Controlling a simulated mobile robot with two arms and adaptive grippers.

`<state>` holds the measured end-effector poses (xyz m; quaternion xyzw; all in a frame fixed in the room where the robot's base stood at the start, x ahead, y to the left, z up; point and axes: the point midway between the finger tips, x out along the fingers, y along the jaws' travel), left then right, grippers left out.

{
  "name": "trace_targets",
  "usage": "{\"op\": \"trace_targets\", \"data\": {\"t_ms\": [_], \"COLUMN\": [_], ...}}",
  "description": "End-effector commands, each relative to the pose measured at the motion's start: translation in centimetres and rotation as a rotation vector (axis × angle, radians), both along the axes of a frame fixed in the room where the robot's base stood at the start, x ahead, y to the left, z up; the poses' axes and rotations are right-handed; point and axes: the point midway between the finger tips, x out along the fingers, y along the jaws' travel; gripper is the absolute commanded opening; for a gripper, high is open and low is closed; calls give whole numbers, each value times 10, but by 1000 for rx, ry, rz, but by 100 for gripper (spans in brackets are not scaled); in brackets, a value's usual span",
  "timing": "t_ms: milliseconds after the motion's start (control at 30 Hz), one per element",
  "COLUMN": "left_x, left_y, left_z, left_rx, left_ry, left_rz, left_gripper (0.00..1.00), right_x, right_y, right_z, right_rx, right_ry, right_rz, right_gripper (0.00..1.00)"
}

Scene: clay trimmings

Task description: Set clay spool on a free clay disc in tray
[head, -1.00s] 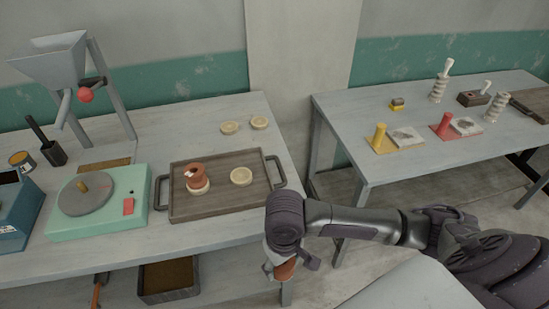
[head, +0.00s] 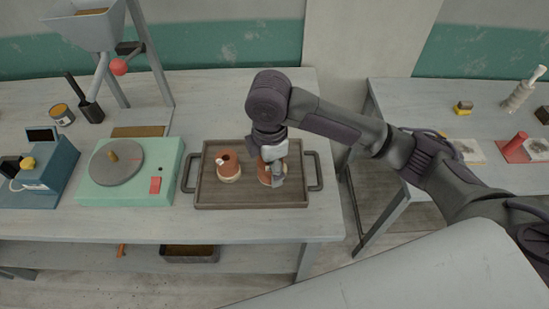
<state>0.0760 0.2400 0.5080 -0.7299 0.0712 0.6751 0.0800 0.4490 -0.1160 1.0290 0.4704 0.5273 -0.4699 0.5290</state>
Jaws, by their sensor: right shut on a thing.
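A dark wooden tray (head: 248,199) with a metal handle at each end stands on the left table. On its left part, a brown clay spool (head: 228,162) sits on a pale clay disc (head: 229,179). My right gripper (head: 272,177) is over the tray's right part, shut on a second brown clay spool (head: 264,172). That spool is low, at the place of the right disc. The gripper covers much of it, and I cannot tell whether it touches the disc below. My left gripper is not in view.
A mint-green turntable unit (head: 132,190) stands left of the tray, with a blue box (head: 40,172) farther left. A grey hopper stand (head: 160,70) is behind. Another table (head: 460,95) with stamps stands at the right, across a gap.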

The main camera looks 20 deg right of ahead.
Motion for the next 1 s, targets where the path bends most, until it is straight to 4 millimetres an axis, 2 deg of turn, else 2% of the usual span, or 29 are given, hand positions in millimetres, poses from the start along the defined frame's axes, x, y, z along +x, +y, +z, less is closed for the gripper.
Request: {"op": "trace_targets", "data": {"t_ms": [100, 200, 400, 533, 767, 1000], "left_x": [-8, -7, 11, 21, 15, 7], "left_y": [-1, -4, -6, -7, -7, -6], "left_z": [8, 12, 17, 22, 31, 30], "left_rx": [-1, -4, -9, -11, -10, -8], "left_ry": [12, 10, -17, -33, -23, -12], "left_rz": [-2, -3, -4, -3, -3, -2], "left_gripper": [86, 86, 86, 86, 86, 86], "right_x": [26, 45, 67, 69, 69, 69], "right_y": [-13, -22, -33, -34, -34, -34], "right_z": [-15, -27, -43, -52, -82, -86], "right_rx": [-2, -1, 0, 0, 0, 0], "right_ry": [3, 2, -1, 1, 0, -3], "right_rz": [-7, -6, -3, -2, -2, -1], "right_gripper": [16, 16, 16, 16, 16, 16]}}
